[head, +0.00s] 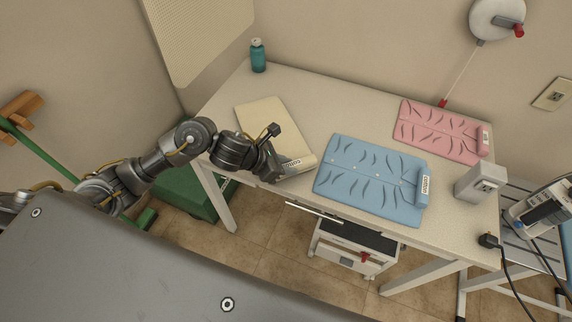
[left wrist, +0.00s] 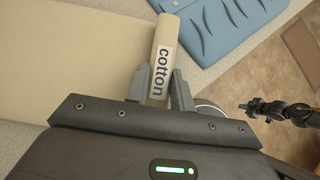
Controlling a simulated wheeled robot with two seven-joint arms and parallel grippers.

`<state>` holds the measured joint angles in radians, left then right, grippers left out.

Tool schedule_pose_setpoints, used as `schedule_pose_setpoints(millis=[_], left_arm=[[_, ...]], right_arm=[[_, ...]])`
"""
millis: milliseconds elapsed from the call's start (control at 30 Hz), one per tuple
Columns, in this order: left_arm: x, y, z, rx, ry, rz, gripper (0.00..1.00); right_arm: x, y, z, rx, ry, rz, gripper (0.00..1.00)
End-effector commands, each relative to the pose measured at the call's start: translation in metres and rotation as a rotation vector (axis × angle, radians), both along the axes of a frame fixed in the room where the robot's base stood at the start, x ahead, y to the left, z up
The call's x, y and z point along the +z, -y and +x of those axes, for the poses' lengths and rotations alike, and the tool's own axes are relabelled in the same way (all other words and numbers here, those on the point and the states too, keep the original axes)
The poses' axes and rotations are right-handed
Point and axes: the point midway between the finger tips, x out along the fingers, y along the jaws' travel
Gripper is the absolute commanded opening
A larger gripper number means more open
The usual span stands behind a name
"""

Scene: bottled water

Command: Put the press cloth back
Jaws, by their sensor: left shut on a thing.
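A cream folded cloth (head: 268,122) with a white label lies on the left part of the table (head: 325,105). In the left wrist view its rolled edge carries a label reading "cotton" (left wrist: 160,72); I take this to be the press cloth (left wrist: 80,55). My left gripper (head: 281,166) is at the cloth's near right end, by the table's front edge. In the left wrist view its two fingers (left wrist: 160,88) stand on either side of the labelled edge, shut on it. The cloth appears to rest on the table. My right gripper is not identifiable.
A blue patterned pad (head: 368,178) lies just right of the cloth, and a pink one (head: 438,132) behind it. A teal bottle (head: 258,56) stands at the back left corner. A white box (head: 481,183) stands at the right end.

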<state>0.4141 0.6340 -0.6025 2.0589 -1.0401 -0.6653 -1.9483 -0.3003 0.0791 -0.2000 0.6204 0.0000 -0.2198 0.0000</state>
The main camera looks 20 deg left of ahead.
Motion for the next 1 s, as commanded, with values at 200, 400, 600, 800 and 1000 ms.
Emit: schedule_pose_setpoints(millis=[200, 400, 600, 800, 1000], left_arm=[[0.000, 0.000, 0.000, 0.000, 0.000, 0.000, 0.45], [0.000, 0.000, 0.000, 0.000, 0.000, 0.000, 0.45], [0.009, 0.000, 0.000, 0.000, -0.002, 0.000, 0.45], [0.031, -0.015, -0.012, -0.003, 0.006, 0.004, 0.45], [0.064, -0.040, -0.033, -0.001, 0.006, 0.004, 0.45]], right_arm=[[0.000, 0.000, 0.000, 0.000, 0.000, 0.000, 0.00], [0.000, 0.001, 0.000, 0.000, -0.001, -0.001, 0.00], [0.011, 0.001, 0.000, 0.001, -0.001, -0.001, 0.00], [0.015, 0.001, 0.000, 0.001, -0.001, -0.001, 0.00], [0.014, 0.002, 0.000, 0.001, -0.001, -0.002, 0.00]])
